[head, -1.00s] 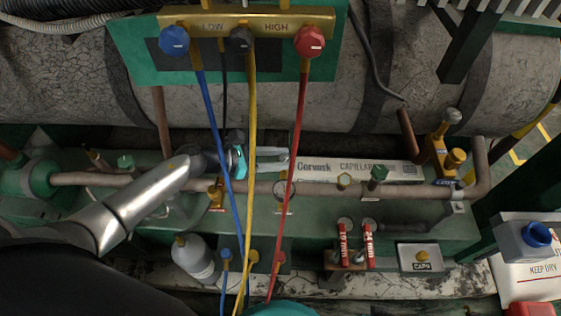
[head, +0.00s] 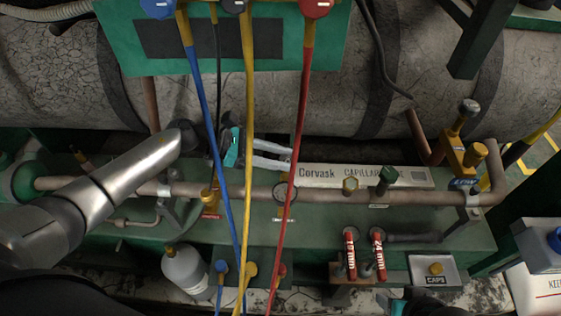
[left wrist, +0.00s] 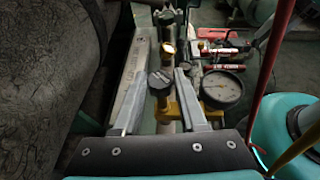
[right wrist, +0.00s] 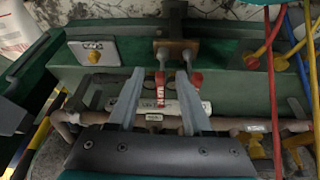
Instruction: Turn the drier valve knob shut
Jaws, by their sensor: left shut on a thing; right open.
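In the left wrist view a dark round knob (left wrist: 160,82) sits on a brass valve body, beside a round gauge (left wrist: 221,88). I take it as the drier valve knob, though no label on it is readable. My left gripper (left wrist: 160,75) has one finger on each side of the knob and is shut on it. In the head view the left gripper (head: 289,158) is above the pipe behind the hoses, which hide the knob. My right gripper (right wrist: 157,85) is open and empty, its fingers apart above the bench near the red-handled tools (right wrist: 160,85). Only a teal part shows at the head view's bottom edge.
Blue (head: 205,105), yellow (head: 249,120) and red (head: 299,120) hoses hang across the left gripper's area. A CAPS box (head: 433,270) and white bottle (head: 186,270) are lower.

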